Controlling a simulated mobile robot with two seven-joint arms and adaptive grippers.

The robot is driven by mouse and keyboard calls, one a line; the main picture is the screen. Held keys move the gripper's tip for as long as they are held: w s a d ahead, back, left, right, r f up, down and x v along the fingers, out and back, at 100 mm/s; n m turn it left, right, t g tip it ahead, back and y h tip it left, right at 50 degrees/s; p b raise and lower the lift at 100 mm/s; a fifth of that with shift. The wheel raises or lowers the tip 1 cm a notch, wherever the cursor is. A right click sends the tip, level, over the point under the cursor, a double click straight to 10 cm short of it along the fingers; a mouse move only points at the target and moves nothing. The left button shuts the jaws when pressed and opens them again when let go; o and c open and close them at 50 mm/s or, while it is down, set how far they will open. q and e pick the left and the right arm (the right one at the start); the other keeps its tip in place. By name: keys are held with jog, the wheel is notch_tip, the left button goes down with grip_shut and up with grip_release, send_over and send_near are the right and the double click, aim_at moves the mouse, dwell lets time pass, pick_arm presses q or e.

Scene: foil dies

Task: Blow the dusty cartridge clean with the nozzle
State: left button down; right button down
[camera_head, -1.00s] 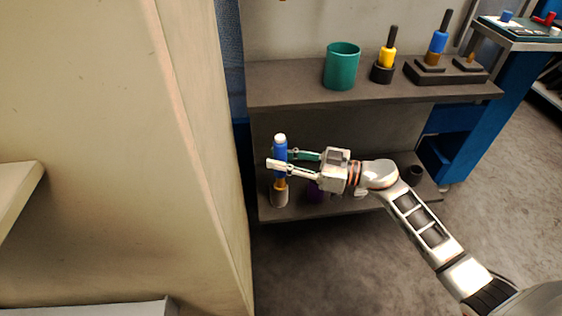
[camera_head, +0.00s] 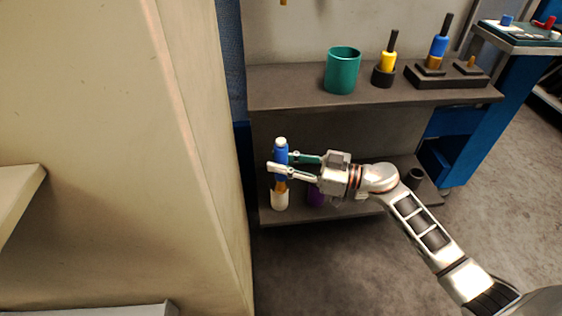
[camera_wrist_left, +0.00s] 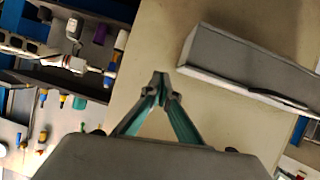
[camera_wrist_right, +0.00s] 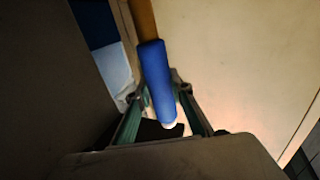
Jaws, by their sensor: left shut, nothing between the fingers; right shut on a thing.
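My right gripper (camera_head: 283,160) is shut on a blue cylindrical piece (camera_head: 281,152) with a white top and an orange lower part. It stands upright over a white cup (camera_head: 279,201) on the lower shelf; I cannot tell whether its lower end is in the cup. The right wrist view shows the blue body (camera_wrist_right: 157,78) between the fingers. I cannot tell for sure whether this is the cartridge, and I see no clear dust. No nozzle is clearly identifiable. My left gripper (camera_wrist_left: 161,88) is shut and empty in its own wrist view, and outside the head view.
The upper shelf (camera_head: 290,92) holds a teal cup (camera_head: 342,71), a yellow piece in a black holder (camera_head: 383,77) and a blue piece (camera_head: 438,46) on a dark stand. A purple object (camera_head: 316,195) is beside the white cup. A large beige panel (camera_head: 100,160) blocks the left.

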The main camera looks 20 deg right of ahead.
jog(key=shift+r, duration=0.1)
